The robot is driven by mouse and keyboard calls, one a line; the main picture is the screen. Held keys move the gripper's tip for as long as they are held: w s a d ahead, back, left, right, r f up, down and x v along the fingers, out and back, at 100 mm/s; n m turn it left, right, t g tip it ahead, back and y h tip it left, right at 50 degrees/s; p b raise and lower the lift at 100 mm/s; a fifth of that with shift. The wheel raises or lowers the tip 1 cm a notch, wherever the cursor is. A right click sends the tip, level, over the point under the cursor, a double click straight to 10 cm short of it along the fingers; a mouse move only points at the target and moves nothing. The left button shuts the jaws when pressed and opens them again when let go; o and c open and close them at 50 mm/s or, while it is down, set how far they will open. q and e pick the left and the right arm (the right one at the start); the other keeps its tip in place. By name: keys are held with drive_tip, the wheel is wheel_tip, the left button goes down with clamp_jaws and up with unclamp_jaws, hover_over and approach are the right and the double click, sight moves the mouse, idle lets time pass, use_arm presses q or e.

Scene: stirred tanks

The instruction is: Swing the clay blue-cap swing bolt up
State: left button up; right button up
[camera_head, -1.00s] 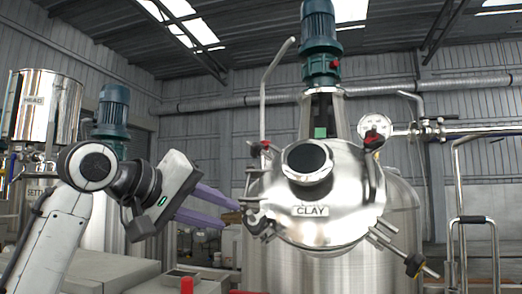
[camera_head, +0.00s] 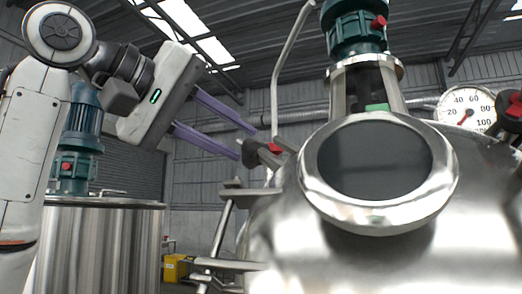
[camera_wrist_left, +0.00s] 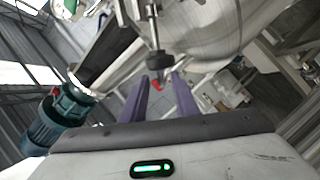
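The clay tank (camera_head: 310,262), shiny steel with a domed lid and round dark sight port (camera_head: 375,160), fills the right of the head view. A swing bolt with a dark, red-marked knob (camera_head: 262,155) sits at its upper left rim. I see no blue cap in either view. My left gripper (camera_head: 245,143) is open and empty, its two purple fingers apart, with tips close to that knob in the picture; contact cannot be told. In the left wrist view, a dark knob on a rod (camera_wrist_left: 157,62) and a red piece (camera_wrist_left: 157,85) appear between or beyond the fingers.
A green motor (camera_head: 355,30) stands on the lid. A pressure gauge (camera_head: 467,108) and another red-marked dark knob (camera_head: 515,108) are at right. A bent steel pipe (camera_head: 277,85) rises behind the fingers. Another steel tank (camera_head: 100,235) stands left; metal brackets (camera_head: 225,265) project at the clay tank's left.

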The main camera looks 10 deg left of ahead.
use_arm(q)
drive_tip(key=p+x, duration=0.1)
drive_tip(key=x, duration=0.6)
drive_tip(key=shift+a, duration=0.15)
drive_tip(key=shift+c, duration=0.2)
clamp_jaws()
idle(1.0)
